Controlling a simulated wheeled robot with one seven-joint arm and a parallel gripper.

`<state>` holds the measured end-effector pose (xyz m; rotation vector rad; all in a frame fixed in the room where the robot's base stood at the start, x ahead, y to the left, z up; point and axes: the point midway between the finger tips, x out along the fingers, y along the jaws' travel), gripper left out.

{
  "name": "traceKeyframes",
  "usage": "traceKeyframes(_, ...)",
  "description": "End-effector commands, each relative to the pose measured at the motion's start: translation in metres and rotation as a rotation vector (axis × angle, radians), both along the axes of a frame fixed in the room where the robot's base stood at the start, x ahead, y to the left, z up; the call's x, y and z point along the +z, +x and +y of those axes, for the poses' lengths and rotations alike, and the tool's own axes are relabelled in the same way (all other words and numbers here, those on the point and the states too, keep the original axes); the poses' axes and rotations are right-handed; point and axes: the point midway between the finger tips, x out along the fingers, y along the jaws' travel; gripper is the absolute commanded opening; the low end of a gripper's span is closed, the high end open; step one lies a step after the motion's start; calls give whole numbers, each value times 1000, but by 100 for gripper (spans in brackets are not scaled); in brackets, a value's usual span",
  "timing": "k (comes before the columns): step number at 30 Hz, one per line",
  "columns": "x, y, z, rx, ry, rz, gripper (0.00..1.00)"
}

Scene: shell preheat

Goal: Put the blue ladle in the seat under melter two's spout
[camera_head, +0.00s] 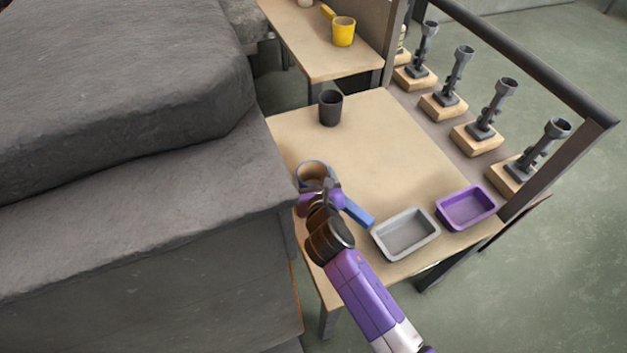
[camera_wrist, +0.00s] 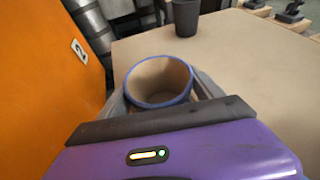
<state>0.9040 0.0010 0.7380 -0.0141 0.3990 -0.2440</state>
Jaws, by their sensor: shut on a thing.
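The blue ladle is a round cup with a blue rim and tan inside (camera_head: 313,170); a blue bar (camera_head: 358,214), apparently its handle, shows to the right of my gripper. My gripper (camera_head: 318,188) is shut on the ladle, over the left edge of the tan table. In the wrist view the ladle (camera_wrist: 158,82) stands upright between the two fingers (camera_wrist: 162,92). I cannot tell whether it touches the table. An orange panel (camera_wrist: 45,70) with a "2" label is at the left there. I cannot make out a spout or seat.
A dark cup (camera_head: 330,108) stands at the table's back. A grey tray (camera_head: 405,251) and a purple tray (camera_head: 494,205) lie at the front right. Several grey stands on wooden blocks line the right side. A large grey block (camera_head: 120,80) rises on the left. The table's middle (camera_head: 390,160) is clear.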

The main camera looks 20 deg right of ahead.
Motion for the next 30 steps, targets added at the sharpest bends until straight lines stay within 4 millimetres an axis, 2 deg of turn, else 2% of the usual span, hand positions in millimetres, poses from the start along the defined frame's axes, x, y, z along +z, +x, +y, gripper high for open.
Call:
traceKeyframes(2,-8,1,0,0,-1,-3,13)
traceKeyframes(13,-10,1,0,1,0,-3,13)
traceKeyframes(14,-11,0,0,0,0,-1,80)
traceKeyframes(16,-11,0,0,0,0,-1,93)
traceKeyframes(17,-11,0,0,0,0,-1,97)
traceKeyframes(28,-7,0,0,0,1,-1,97)
traceKeyframes(30,-5,-6,2,0,0,-1,97)
